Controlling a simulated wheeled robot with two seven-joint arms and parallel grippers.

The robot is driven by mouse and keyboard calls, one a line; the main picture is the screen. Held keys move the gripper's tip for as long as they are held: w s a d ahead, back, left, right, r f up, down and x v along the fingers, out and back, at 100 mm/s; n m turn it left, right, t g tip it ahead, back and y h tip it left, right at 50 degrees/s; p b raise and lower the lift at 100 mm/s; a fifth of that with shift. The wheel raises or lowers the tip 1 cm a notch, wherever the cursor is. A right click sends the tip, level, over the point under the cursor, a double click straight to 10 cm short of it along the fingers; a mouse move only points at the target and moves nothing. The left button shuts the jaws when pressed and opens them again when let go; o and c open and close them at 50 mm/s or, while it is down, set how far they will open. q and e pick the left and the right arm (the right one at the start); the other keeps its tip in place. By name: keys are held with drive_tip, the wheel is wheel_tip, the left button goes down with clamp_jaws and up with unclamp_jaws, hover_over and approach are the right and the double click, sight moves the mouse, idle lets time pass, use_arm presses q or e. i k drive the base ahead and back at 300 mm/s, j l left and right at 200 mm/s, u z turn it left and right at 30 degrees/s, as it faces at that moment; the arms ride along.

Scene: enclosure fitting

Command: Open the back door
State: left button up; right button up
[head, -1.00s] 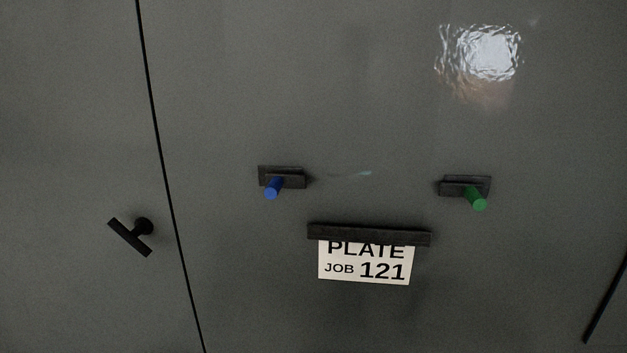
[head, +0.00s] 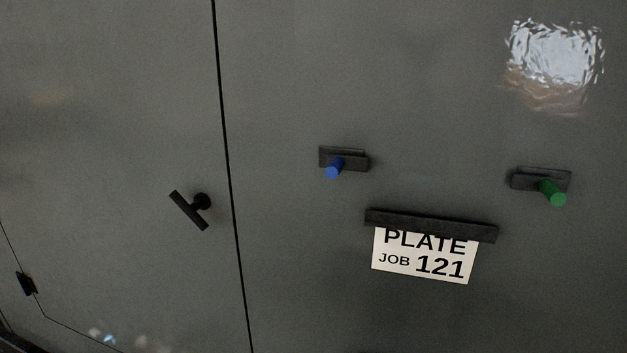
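A dark grey enclosure face fills the head view. A door panel (head: 110,130) on the left is bounded on its right by a dark vertical seam (head: 228,160). A black T-shaped handle (head: 190,210) sits tilted on this panel, close to the seam. The panel appears flush with the face beside it. A small black piece, perhaps a hinge (head: 27,284), sits on a thin line at the lower left. Whether this is the back door, I cannot tell. Neither of my grippers is in view.
Right of the seam, a blue peg (head: 334,171) and a green peg (head: 553,194) stick out from black mounts. Between and below them, a black bar (head: 431,225) holds a white card (head: 424,257) reading "PLATE JOB 121". A bright reflection lies at the upper right.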

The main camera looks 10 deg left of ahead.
sight(108, 108)
drive_tip(key=j+z, duration=0.2)
drive_tip(key=j, duration=0.6)
drive_tip(key=k+j+z, duration=0.1)
drive_tip(key=j+z, duration=0.15)
drive_tip(key=j, duration=0.5)
